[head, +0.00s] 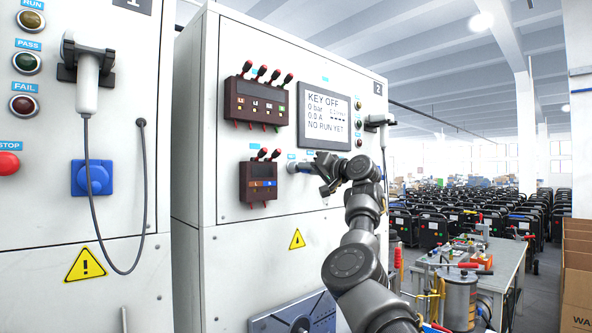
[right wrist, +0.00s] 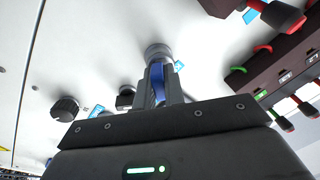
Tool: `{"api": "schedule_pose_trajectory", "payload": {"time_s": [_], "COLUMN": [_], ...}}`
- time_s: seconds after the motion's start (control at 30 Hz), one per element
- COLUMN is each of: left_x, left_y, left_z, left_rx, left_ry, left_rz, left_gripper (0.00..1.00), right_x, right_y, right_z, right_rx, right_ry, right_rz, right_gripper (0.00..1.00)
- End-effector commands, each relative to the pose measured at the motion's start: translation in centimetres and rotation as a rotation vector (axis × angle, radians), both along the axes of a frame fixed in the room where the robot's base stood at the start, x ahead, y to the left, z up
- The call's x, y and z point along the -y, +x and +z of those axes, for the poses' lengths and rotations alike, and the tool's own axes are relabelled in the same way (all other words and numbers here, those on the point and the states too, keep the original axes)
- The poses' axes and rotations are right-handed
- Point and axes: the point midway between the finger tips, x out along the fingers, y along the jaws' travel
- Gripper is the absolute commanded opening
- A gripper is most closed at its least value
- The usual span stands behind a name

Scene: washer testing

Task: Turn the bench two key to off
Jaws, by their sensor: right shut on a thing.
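Bench two (head: 235,60) is the white cabinet marked 2 in the head view. Its screen (head: 326,118) reads KEY OFF, 0 bar and 0.0 A. My right gripper (head: 312,170) is at the panel below the screen, by a round grey key switch (head: 293,167). In the right wrist view the switch barrel (right wrist: 157,52) stands out from the white panel. The blue key (right wrist: 157,82) is between the fingers, and my right gripper (right wrist: 165,88) is shut on it. The fingers hide part of the key. My left gripper is not in view.
Two dark lever blocks, the upper (head: 258,102) and the lower (head: 259,182), sit left of the switch. A black knob (right wrist: 65,108) is close by in the wrist view. Bench one (head: 60,200) stands left. A cluttered grey table (head: 505,275) is at right.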

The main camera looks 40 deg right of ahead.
Motion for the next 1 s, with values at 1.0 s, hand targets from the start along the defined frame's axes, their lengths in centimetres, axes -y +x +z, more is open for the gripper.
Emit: {"api": "schedule_pose_trajectory", "payload": {"time_s": [1.0], "left_x": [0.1], "left_y": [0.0], "left_z": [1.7], "left_rx": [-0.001], "left_ry": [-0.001], "left_rz": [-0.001], "left_gripper": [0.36], "right_x": [0.1], "right_y": [0.0], "right_z": [0.3], "right_rx": [0.053], "right_ry": [-0.624], "right_rz": [-0.001], "right_gripper": [0.24]}}
